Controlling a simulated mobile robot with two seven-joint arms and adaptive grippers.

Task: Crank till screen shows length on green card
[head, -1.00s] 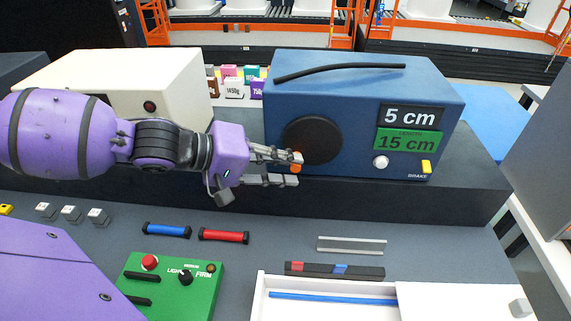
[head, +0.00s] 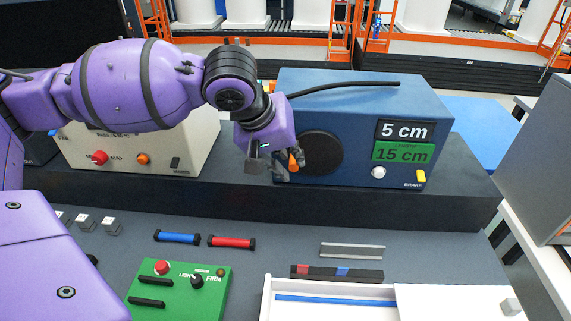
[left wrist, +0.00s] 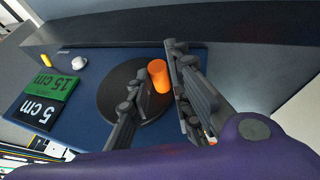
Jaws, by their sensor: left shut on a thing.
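A blue box (head: 345,95) carries a black crank disc (head: 321,153) with an orange handle (head: 293,161) at its left edge. Its screen (head: 404,131) reads 5 cm. The green card (head: 402,153) below reads LENGTH 15 cm. My left gripper (head: 285,168) comes down from the upper left and is shut on the orange handle. In the left wrist view, the handle (left wrist: 158,75) shows between the two fingers (left wrist: 158,92), in front of the disc (left wrist: 118,90). My right gripper is in neither current view.
A white knob (head: 378,172) and yellow brake switch (head: 421,176) sit on the box's front. A cream box (head: 130,150) stands to the left. Blue and red bars (head: 231,242), a green panel (head: 180,290) and a white tray (head: 340,286) lie in front.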

